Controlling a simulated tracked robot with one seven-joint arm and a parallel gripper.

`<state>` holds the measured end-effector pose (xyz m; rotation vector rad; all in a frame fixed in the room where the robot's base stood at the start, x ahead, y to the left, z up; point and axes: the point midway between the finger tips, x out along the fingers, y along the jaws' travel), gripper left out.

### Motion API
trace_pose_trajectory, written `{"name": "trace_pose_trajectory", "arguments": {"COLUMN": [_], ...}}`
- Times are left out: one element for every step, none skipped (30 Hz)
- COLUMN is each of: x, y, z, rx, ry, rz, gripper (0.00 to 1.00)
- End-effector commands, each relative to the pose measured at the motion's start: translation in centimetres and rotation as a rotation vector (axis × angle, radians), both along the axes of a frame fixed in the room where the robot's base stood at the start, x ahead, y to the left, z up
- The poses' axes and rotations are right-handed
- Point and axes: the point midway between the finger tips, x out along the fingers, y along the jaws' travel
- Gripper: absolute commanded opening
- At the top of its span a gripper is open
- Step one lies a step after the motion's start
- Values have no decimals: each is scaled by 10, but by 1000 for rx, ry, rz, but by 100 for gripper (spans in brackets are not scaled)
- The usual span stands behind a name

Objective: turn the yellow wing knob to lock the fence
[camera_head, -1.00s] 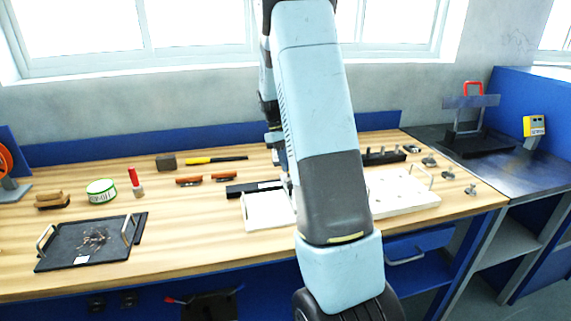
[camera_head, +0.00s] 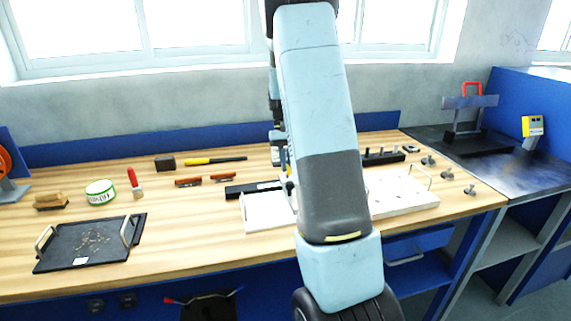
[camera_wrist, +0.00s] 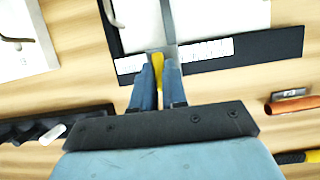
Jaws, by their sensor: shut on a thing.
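In the wrist view the yellow wing knob (camera_wrist: 158,64) shows between the two blue fingertips of my gripper (camera_wrist: 160,74), which are shut on it. The knob sits at the lower end of a narrow grey strip, at a black bar (camera_wrist: 255,48) carrying white scale strips; this looks like the fence. A white board (camera_wrist: 225,14) lies beyond the bar. In the head view the black bar (camera_head: 252,189) lies behind the white board (camera_head: 266,220). My arm covers much of that area, and the knob cannot be made out clearly there.
A second white board with handles (camera_head: 405,193) and a dark block with pegs (camera_head: 383,157) lie right of my arm. Orange-handled tools (camera_head: 188,181) lie left of the bar. A black tray (camera_head: 90,243) stands front left. The wooden bench between them is clear.

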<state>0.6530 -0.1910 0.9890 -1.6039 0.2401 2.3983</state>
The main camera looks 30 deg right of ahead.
Motion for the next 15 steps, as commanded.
{"name": "trace_pose_trajectory", "arguments": {"x": [1, 1, 1, 1, 1, 1, 1, 1, 1, 1, 1, 1, 0, 0, 0], "y": [0, 0, 0, 0, 0, 0, 0, 0, 0, 0, 0, 0, 0, 0, 0], "z": [0, 0, 0, 0, 0, 0, 0, 0, 0, 0, 0, 0, 0, 0, 0], "rx": [-2, -2, -2, -1, -1, -1, -1, -1, -1, -1, -1, 0, 0, 0, 0], "ry": [-4, -4, -4, -3, -3, -3, -3, -3, -2, -2, -2, -1, -1, -1, -1], "rz": [-1, -1, -1, 0, 0, 0, 0, 0, 0, 0, 0, 0, 0, 0, 0], "gripper": [0, 0, 0, 0, 0, 0, 15, 17, 21, 24, 27, 31, 34, 37, 38]}}
